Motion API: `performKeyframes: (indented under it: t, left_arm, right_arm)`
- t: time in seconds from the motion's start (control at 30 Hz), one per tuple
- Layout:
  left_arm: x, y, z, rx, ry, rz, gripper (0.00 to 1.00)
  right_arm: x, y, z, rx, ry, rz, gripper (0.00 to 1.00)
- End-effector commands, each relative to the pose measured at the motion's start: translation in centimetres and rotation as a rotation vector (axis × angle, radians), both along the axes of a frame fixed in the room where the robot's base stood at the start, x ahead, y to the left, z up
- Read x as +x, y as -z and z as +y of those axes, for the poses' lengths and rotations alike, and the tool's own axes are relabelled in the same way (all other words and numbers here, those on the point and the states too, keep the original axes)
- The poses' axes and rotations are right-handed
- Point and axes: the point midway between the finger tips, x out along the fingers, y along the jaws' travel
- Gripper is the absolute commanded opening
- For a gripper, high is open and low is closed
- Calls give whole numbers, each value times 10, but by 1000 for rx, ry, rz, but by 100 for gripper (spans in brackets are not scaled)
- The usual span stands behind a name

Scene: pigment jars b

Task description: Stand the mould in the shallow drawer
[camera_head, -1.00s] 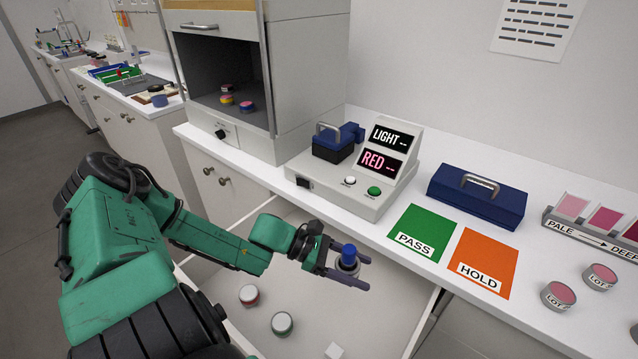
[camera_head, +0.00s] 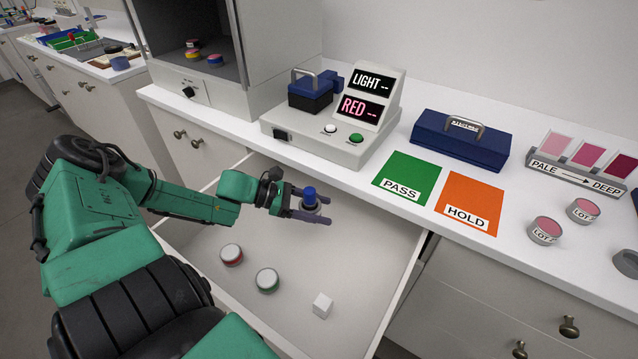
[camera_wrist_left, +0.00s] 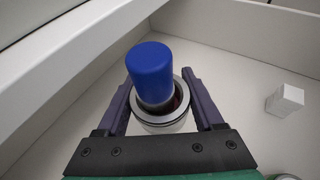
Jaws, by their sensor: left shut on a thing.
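The mould (camera_head: 310,198) has a blue cylindrical top and a pale metal ring-shaped base. My left gripper (camera_head: 312,209) is shut on it, one finger on each side of the base. In the left wrist view the mould (camera_wrist_left: 152,75) sits between the fingers, roughly upright, with the drawer floor behind it. The open shallow drawer (camera_head: 372,255) is white, and the mould shows against its inside near the back. I cannot tell whether the base touches the drawer floor. My right gripper is not in view.
Two lidded jars, red-banded (camera_head: 231,254) and green-banded (camera_head: 267,280), and a white cube (camera_head: 322,305) are in the drawer. The counter behind bears a light tester (camera_head: 330,130), a blue case (camera_head: 460,140) and green (camera_head: 407,178) and orange (camera_head: 470,203) mats. The drawer's right part is clear.

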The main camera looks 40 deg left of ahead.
Motion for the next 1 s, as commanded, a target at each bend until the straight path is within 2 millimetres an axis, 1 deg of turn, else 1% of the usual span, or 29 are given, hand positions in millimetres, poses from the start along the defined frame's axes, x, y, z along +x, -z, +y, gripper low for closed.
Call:
performKeyframes:
  t: [0.03, 0.1, 0.23, 0.4, 0.6, 0.73, 0.77, 0.8, 0.83, 1.0]
  left_arm:
    - [0, 25, 0, -2, 0, -2, 0]
    - [0, 37, 0, -2, 0, -1, 0]
    - [1, 51, 0, 0, 1, -3, 0]
    - [1, 84, 0, -1, 1, -3, 0]
    - [0, 81, 0, 0, 1, -1, 0]
    - [0, 84, 0, 0, 1, -1, 0]
    - [0, 85, 0, 1, 1, 1, 73]
    - [0, 84, 0, 1, 1, 0, 88]
    - [0, 84, 0, 1, 1, 0, 99]
    - [0, 84, 0, 1, 1, 0, 99]
  right_arm:
    - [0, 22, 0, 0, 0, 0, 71]
    - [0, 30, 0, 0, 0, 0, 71]
    - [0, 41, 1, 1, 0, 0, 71]
    - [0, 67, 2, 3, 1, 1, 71]
    - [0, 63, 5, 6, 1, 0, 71]
    - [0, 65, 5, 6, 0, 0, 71]
    - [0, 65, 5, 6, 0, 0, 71]
    - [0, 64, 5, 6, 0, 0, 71]
    - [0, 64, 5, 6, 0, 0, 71]
    - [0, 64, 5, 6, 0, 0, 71]
